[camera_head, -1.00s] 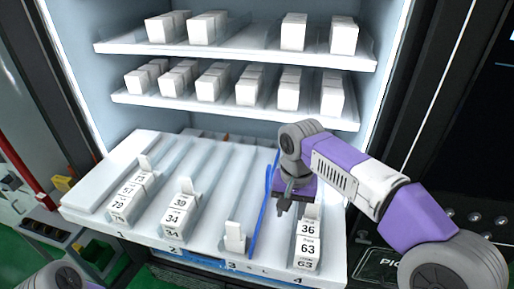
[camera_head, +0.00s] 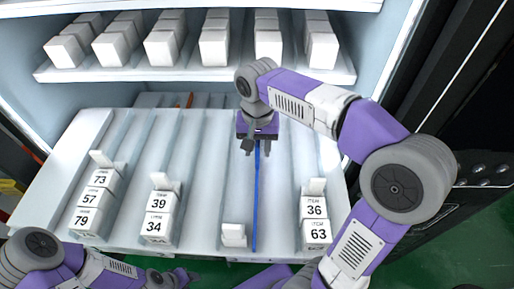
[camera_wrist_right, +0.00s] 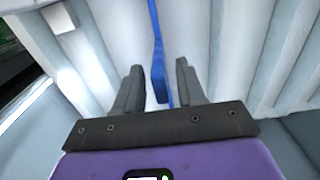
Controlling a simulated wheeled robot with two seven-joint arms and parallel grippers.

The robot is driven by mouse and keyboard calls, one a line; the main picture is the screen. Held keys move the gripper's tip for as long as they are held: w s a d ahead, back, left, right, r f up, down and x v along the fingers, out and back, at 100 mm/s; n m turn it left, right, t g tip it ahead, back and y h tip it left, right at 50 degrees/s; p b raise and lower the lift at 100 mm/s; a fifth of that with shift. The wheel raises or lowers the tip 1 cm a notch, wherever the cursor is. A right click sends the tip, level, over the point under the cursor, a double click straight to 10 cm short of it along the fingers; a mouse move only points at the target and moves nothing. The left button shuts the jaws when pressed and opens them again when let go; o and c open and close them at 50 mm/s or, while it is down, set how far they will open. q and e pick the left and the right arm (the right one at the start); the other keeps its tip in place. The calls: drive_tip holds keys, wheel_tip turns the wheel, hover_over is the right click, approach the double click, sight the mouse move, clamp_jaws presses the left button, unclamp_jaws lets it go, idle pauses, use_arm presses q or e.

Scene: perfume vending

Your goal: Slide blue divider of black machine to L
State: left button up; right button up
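The blue divider (camera_head: 256,205) is a thin upright strip running front to back on the white tray, between the lane with a lone white box and the lane with items 36 and 63. My right gripper (camera_head: 257,148) is at its far end, fingers pointing down. In the right wrist view, the blue divider (camera_wrist_right: 158,70) lies between the two parted fingers of the gripper (camera_wrist_right: 160,85), with gaps visible on both sides. Contact cannot be seen. My left gripper (camera_head: 172,277) is low at the left, in front of the tray; its fingers are unclear.
The white tray (camera_head: 205,170) has several ridged lanes with numbered boxes, such as items 73, 57 and 79 (camera_head: 88,198), near the front. A shelf (camera_head: 200,75) of white boxes is above and behind. The machine's side wall (camera_head: 388,60) is at the right.

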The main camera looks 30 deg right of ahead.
drive_tip(key=shift+f, duration=0.4)
clamp_jaws()
drive_tip(key=s+d, duration=0.1)
drive_tip(key=d, duration=0.1)
drive_tip(key=s+d, duration=0.1)
drive_tip(key=d, duration=0.1)
drive_tip(key=shift+s, duration=0.2)
